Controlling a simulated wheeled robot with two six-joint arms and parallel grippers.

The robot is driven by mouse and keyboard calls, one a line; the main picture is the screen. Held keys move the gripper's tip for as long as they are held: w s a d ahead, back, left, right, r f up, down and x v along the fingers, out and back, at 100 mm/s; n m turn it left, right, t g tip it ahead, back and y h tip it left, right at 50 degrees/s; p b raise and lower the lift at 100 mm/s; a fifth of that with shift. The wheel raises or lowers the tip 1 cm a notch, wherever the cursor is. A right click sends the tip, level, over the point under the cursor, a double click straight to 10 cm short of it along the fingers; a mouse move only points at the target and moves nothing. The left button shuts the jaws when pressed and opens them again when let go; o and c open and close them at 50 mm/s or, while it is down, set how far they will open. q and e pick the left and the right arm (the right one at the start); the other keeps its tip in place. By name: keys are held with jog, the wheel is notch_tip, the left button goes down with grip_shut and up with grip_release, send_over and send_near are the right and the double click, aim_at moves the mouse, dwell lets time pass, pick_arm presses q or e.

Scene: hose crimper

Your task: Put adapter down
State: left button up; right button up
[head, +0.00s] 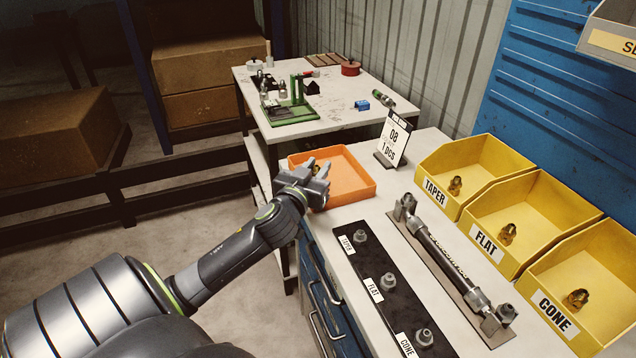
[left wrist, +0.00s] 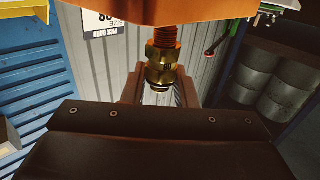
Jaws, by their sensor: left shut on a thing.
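The brass adapter (left wrist: 160,62) shows in the left wrist view between the two fingers of my left gripper (left wrist: 158,88), with its threaded end toward the orange tray (left wrist: 120,12). In the head view my left gripper (head: 318,176) is at the near left side of the orange tray (head: 350,187), with its fingers over the rim. A small brass part of the adapter (head: 317,168) shows at the fingers. The gripper is shut on the adapter. Whether the adapter touches the tray floor I cannot tell. My right gripper is not in view.
Yellow bins marked TAPER (head: 440,196), FLAT (head: 485,243) and CONE (head: 552,312) stand to the right, each with a brass fitting. A card (head: 393,140) stands behind the tray. A black strip (head: 378,285) and a hose gauge (head: 447,262) lie in front.

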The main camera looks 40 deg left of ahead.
pick_arm(q)
notch_tip(320, 180, down, 4)
jog(key=shift+r, duration=0.1)
jog(key=shift+f+b, duration=0.2)
jog(key=shift+b, duration=0.2)
jog(key=o, duration=1)
jog(key=shift+r, duration=0.1)
jog(key=shift+r, duration=0.1)
jog(key=shift+b+v, duration=0.7)
jog(key=shift+v, duration=5.35)
